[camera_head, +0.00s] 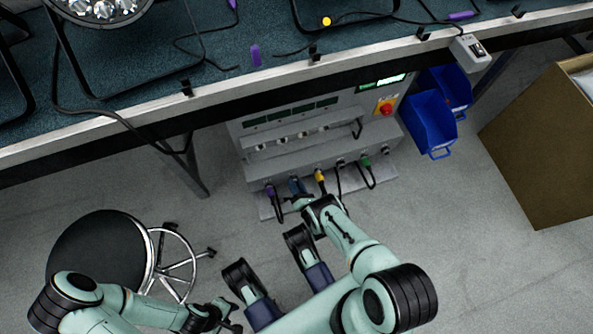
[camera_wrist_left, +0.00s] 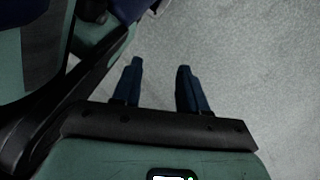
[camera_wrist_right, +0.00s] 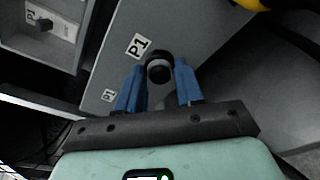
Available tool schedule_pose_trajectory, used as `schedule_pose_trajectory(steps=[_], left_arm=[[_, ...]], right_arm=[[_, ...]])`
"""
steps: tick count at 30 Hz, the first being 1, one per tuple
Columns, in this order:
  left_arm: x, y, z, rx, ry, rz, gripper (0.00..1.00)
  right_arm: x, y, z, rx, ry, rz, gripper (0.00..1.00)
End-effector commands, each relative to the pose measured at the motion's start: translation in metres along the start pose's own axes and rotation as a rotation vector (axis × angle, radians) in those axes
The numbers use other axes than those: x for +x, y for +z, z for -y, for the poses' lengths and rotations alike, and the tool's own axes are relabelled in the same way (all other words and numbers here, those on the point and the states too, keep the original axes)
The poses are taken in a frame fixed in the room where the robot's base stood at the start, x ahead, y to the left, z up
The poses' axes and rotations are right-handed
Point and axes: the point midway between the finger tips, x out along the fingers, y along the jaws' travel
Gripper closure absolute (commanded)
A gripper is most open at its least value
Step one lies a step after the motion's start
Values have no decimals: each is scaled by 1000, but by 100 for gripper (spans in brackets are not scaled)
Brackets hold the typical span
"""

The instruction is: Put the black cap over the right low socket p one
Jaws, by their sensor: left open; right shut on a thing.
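My right gripper (camera_wrist_right: 158,78) is shut on the black cap (camera_wrist_right: 159,68), a dark round piece with a paler ring between the blue fingertips. A P1 label (camera_wrist_right: 138,46) is on the grey face just beside the cap. The low socket itself is hidden by the cap and fingers, and I cannot tell whether the cap touches it. In the head view my right gripper (camera_head: 297,190) is at the low front ledge of the grey cabinet (camera_head: 318,150). My left gripper (camera_wrist_left: 160,70) is open and empty above bare floor; it also shows low in the head view (camera_head: 226,314).
Purple (camera_head: 270,192), yellow (camera_head: 320,178) and green (camera_head: 365,161) plugs with cables stand along the ledge, close to my right gripper. Blue bins (camera_head: 430,125) and a cardboard box (camera_head: 540,150) are at right. A black stool (camera_head: 100,250) is near my left arm. The workbench edge (camera_head: 230,88) overhangs the cabinet.

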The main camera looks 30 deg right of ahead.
Motion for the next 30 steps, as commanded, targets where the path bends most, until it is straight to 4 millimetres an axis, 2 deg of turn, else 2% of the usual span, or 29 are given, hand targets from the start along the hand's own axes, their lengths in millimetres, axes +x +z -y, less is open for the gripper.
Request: schedule_pose_trajectory(steps=[3,4,5,10,11,13,24,26,30], left_arm=[[0,0,0,0,0,0,57],[0,0,0,0,0,0,57],[0,0,0,0,0,0,57],[0,0,0,0,0,0,57],[0,0,0,0,0,0,57],[0,0,0,0,0,0,57],[0,3,2,-3,-4,9,57],[-2,3,1,-2,-3,6,57],[-14,-12,-12,17,23,-53,57]], right_arm=[[2,0,0,0,1,0,95],[2,0,0,0,1,0,87],[3,0,0,0,0,0,100],[3,0,0,2,0,0,100],[3,0,0,2,0,0,57],[3,0,0,2,0,0,35],[3,0,0,0,0,0,34],[-3,0,0,0,-2,-2,34],[-29,1,-1,1,-3,-4,34]])
